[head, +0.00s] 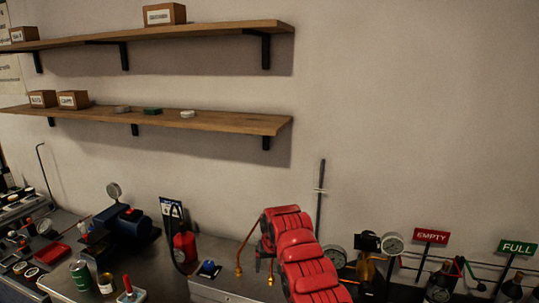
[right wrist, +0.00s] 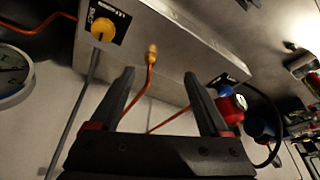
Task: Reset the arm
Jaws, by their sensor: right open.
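My right arm, red and segmented, rises from the bottom middle of the head view; its gripper is mostly hidden behind it there. In the right wrist view my right gripper (right wrist: 158,75) is open, its two dark fingers apart with nothing held between them. An orange hose with a brass fitting (right wrist: 152,54) shows beyond the fingertips, in front of a grey metal box (right wrist: 185,45). I cannot tell whether the fingers touch the hose. Brass-tipped orange lines (head: 239,271) also show left of my arm in the head view. My left gripper is not in view.
A red cylinder (head: 184,246), a blue machine (head: 130,222) and a red-handled tool (head: 128,287) stand left of my arm. Gauges (head: 393,243), an EMPTY sign (head: 431,236) and a FULL sign (head: 516,247) stand right. Wooden shelves (head: 215,121) hang above; the wall between is clear.

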